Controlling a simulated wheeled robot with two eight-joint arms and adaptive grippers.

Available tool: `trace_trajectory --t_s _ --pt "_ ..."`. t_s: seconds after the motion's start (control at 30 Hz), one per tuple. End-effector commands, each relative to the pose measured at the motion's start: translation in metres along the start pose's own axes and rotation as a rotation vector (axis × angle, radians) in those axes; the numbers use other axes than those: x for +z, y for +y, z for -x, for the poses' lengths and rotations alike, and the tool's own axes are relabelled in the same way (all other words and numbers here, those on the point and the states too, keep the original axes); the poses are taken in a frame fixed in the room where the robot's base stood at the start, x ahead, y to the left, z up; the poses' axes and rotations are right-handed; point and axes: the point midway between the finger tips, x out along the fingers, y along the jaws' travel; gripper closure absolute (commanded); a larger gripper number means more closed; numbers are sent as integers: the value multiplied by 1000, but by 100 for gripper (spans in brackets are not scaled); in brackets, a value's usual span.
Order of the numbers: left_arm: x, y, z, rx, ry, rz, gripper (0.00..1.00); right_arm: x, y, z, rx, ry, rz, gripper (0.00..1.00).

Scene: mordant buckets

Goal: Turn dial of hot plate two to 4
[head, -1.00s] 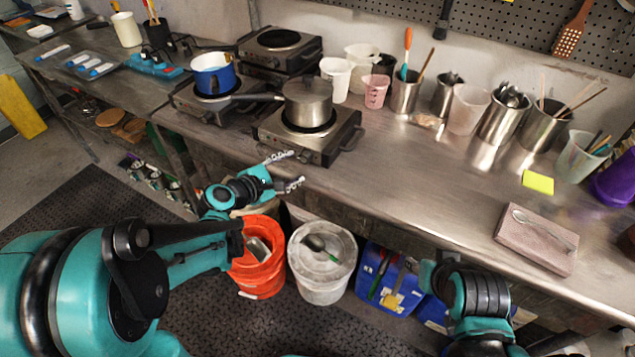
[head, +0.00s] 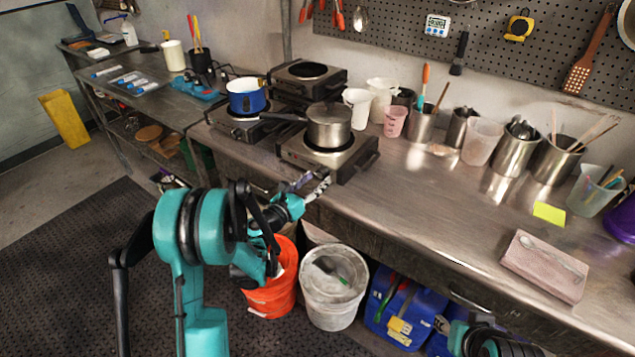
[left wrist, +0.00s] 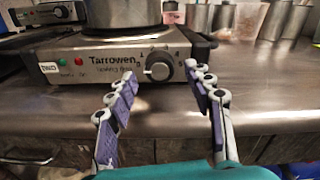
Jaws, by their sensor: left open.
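Hot plate two (head: 322,164) is a steel box on the bench with a steel pot (head: 329,124) on it. In the left wrist view its front (left wrist: 95,68) bears a "TWO" tag, a red and a green light, and a round dial (left wrist: 158,66) at the right with numbers around it. A light mark shows at the dial's lower left. My left gripper (head: 315,183) is open and empty at the bench's front edge. In the left wrist view its fingers (left wrist: 160,74) point at the front, one on each side of the dial, apart from it. My right gripper's jaws are out of view.
Another hot plate (head: 238,125) with a blue pot (head: 246,96) stands to the left, and an empty one (head: 303,80) stands behind. Cups (head: 394,121) and utensil pots (head: 515,152) line the back. Orange (head: 272,296) and white (head: 333,300) buckets stand below.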

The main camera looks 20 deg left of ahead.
Motion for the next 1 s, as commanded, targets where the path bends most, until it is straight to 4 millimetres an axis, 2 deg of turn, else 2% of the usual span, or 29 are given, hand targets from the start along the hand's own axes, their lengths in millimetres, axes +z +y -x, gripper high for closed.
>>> trace_trajectory --t_s 0.13,0.4,0.47,0.6,1.0 --pt "0 0 -12 0 0 -1 48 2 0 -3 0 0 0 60" --pt "0 0 -13 1 0 -2 48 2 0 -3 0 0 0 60" --pt "0 0 -13 1 0 -2 61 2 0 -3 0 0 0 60" --pt "0 0 -13 1 0 -2 98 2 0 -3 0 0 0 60" --pt "0 0 -13 1 0 -48 98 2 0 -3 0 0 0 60"
